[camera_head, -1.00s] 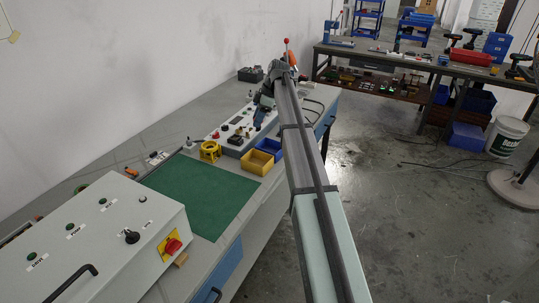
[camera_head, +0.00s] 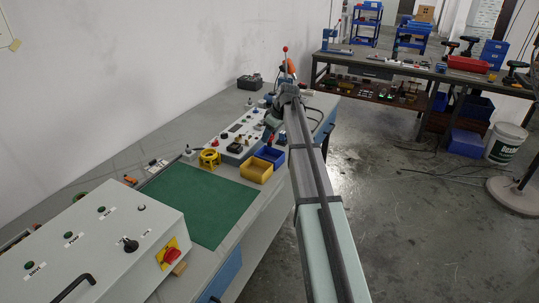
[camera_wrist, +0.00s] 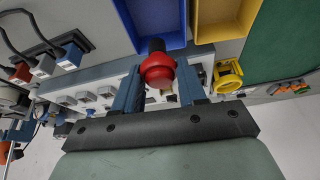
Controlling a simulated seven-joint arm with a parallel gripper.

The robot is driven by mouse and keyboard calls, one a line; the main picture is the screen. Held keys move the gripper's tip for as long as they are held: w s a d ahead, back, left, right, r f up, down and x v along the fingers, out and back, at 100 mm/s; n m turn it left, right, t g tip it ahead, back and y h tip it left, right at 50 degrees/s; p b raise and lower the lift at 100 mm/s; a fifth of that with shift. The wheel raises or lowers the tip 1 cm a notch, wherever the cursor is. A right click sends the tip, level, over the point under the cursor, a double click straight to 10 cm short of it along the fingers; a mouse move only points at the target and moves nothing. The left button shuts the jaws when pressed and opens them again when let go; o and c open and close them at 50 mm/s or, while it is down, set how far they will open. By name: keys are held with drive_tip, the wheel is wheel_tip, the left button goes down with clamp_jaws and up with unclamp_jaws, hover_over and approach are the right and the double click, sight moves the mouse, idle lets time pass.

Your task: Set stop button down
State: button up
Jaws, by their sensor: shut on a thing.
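The stop button (camera_wrist: 158,70), a round red mushroom head with a black part beyond it, is between the two blue fingers of my gripper (camera_wrist: 159,82) in the wrist view. My gripper is shut on it. In the head view my gripper (camera_head: 268,135) is over the far part of the bench, near the white control panel (camera_head: 228,148) and just beyond the blue bin (camera_head: 270,154). The arm partly hides this area, and I cannot make out the held button clearly there. The wrist view does not show whether the button touches a surface.
A yellow bin (camera_head: 256,172) stands beside the blue bin, with a yellow ring-shaped part (camera_head: 209,158) to its left. A green mat (camera_head: 200,205) lies clear in front. A grey cabinet (camera_head: 95,250) with a red-and-yellow switch stands nearest. A wall borders the bench's left.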

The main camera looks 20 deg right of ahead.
drive_tip(key=shift+f, duration=3.95)
drive_tip(key=o, duration=0.8)
drive_tip(key=shift+f, duration=0.15)
drive_tip(key=v, duration=1.2)
drive_tip(key=shift+w+a+r, duration=0.1)
drive_tip(key=shift+r, duration=0.15)
